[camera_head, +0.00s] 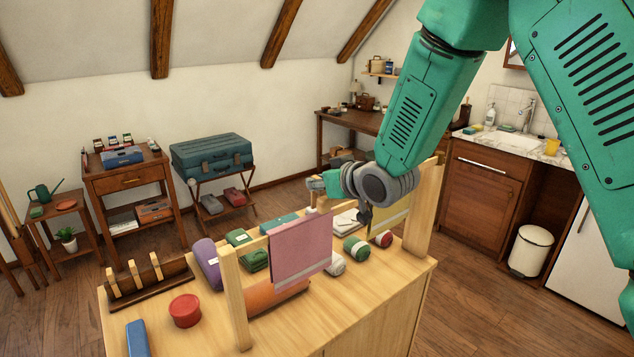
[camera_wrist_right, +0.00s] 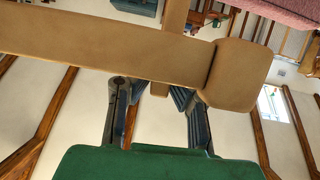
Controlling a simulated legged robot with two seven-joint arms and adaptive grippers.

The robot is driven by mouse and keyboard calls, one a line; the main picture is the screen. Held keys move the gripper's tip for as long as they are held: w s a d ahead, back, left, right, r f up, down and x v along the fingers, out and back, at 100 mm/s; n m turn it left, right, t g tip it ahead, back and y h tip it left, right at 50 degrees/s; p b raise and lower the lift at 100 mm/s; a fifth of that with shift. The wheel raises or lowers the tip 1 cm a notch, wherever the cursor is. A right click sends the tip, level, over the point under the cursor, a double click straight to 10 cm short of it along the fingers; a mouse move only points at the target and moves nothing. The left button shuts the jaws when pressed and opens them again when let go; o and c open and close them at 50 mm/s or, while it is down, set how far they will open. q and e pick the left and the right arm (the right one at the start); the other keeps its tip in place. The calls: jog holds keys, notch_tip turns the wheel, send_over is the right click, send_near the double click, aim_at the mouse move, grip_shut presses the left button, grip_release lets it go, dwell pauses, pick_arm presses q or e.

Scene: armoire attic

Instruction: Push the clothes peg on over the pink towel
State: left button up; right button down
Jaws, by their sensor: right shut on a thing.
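The pink towel (camera_head: 301,245) hangs over a rail held between two light wooden posts. My right gripper (camera_head: 318,186) is just above the towel's top edge. It is shut on a small light piece, which I take as the clothes peg (camera_head: 312,205), pointing down at the towel top. I cannot tell whether the peg touches the towel. In the right wrist view, the fingers (camera_wrist_right: 160,100) stand either side of a thin wooden piece, their tips partly hidden by a thick wooden bar (camera_wrist_right: 110,45). The pink towel shows at upper right (camera_wrist_right: 285,10). My left gripper is out of view.
A rack (camera_head: 150,285) with more wooden pegs stands at the table's left end. Rolled cloths, a red tin (camera_head: 185,311) and a blue item (camera_head: 138,338) lie on the table.

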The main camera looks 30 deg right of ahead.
jog(key=shift+f+b, duration=0.5)
jog(key=shift+f, duration=0.25)
jog(key=c, duration=1.5)
grip_release()
jog(key=shift+o, duration=0.2)
jog(key=shift+s, duration=0.1)
